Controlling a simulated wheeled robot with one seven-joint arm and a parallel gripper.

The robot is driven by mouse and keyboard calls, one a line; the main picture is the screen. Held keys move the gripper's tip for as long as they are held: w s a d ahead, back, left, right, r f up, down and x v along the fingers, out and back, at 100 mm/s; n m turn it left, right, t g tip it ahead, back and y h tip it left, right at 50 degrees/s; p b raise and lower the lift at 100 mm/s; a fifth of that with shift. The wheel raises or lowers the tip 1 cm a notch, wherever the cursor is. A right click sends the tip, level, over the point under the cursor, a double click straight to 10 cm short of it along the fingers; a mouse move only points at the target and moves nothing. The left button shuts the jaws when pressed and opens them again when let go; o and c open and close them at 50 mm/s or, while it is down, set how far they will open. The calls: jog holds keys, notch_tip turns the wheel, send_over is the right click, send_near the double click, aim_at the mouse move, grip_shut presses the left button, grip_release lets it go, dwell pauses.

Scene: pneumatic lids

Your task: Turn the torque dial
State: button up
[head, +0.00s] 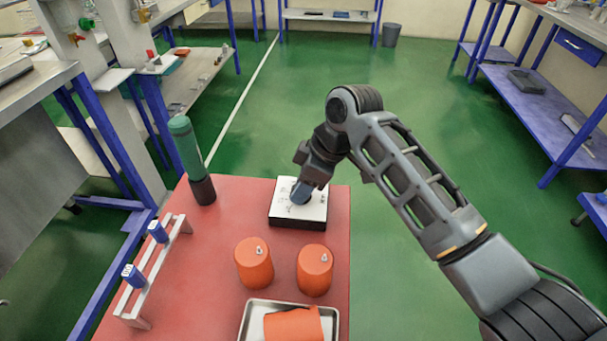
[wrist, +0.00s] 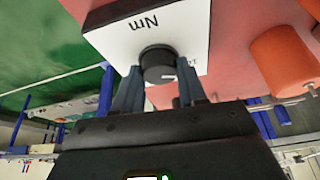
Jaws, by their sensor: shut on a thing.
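The torque dial (wrist: 158,62) is a dark round knob on the white top of a box (wrist: 120,40) marked "Nm". In the head view the box (head: 283,211) sits near the far right edge of the red table. My gripper (wrist: 158,88) is at the dial, with one finger on each side of it, shut on it. In the head view my gripper (head: 302,192) reaches down onto the box top from above and hides most of the dial.
Two orange canisters (head: 254,263) (head: 315,270) stand in front of the box. A metal tray (head: 246,325) holds another orange piece. A green and black cylinder (head: 188,150) stands at the far left corner, and a white rack (head: 157,268) with blue parts is at left.

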jog(key=shift+r+m+t+p, duration=0.1)
jog(key=shift+m+t+p, duration=0.2)
jog(key=shift+m+p, duration=0.35)
jog(key=shift+m, duration=0.25)
jog(key=o, duration=1.1)
jog(key=shift+c, duration=0.2)
jog(key=v, duration=0.7)
jog(key=shift+r, duration=0.3)
jog(key=shift+s+d+f, duration=0.1)
jog(key=shift+s+d, duration=0.05)
jog(key=shift+d, duration=0.05)
